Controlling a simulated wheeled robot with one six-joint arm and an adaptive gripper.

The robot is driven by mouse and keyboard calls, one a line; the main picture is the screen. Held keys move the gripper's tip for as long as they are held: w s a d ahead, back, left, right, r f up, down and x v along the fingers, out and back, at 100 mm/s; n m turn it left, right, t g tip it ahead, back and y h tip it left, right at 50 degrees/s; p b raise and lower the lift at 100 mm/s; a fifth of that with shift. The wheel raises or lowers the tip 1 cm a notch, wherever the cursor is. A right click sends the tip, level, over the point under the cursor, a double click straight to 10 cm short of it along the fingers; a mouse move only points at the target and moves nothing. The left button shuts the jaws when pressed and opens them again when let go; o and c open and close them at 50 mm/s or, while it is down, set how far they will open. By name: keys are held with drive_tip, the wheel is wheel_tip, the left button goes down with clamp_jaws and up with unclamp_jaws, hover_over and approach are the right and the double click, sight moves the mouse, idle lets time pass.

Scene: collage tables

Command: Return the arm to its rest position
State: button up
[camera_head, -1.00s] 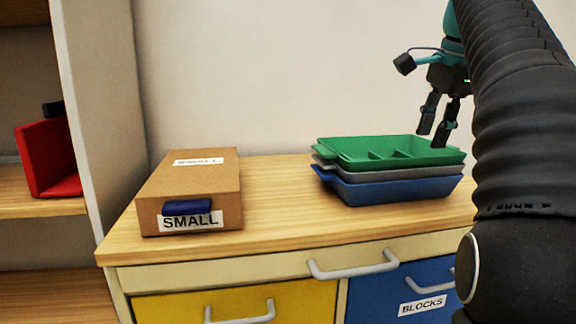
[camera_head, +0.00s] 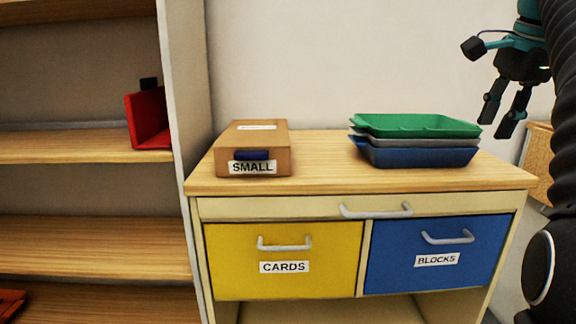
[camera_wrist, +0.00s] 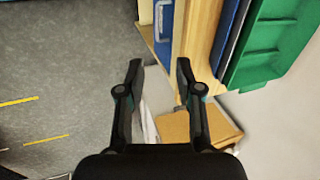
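My gripper (camera_head: 503,108) is at the upper right in the head view, raised to the right of the stacked trays and apart from them. Its two fingers are spread with nothing between them. In the wrist view my gripper (camera_wrist: 158,82) also shows open and empty, above grey floor and the cabinet's side. My dark arm runs down the right edge of the head view.
A green tray (camera_head: 415,121) tops a stack with a blue tray (camera_head: 420,157) on the cabinet (camera_head: 322,180). A cardboard box (camera_head: 270,138) labelled SMALL sits left. A shelf unit (camera_head: 85,146) holds a red object (camera_head: 147,118). A wooden piece (camera_wrist: 190,127) stands beside the cabinet.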

drive_tip(key=w+d+f+n, duration=0.3)
drive_tip(key=w+f+n, duration=0.1)
drive_tip(key=w+f, duration=0.15)
wheel_tip(320, 180, down, 9)
drive_tip(key=s+a+n+h, duration=0.1)
drive_tip(key=s+a+n, duration=0.1)
drive_tip(key=a+n, duration=0.15)
drive_tip(key=s+a+f+n+t, duration=0.2)
drive_tip(key=s+a+f+n, duration=0.7)
drive_tip(key=s+a+f, duration=0.9)
drive_tip(key=shift+s+a+f+y, duration=0.15)
drive_tip(key=shift+s+f+y, duration=0.25)
drive_tip(key=shift+s+f, duration=0.6)
drive_tip(key=shift+s+a+r+n, duration=0.1)
drive_tip(key=shift+s+r+n, duration=0.1)
drive_tip(key=shift+n, duration=0.15)
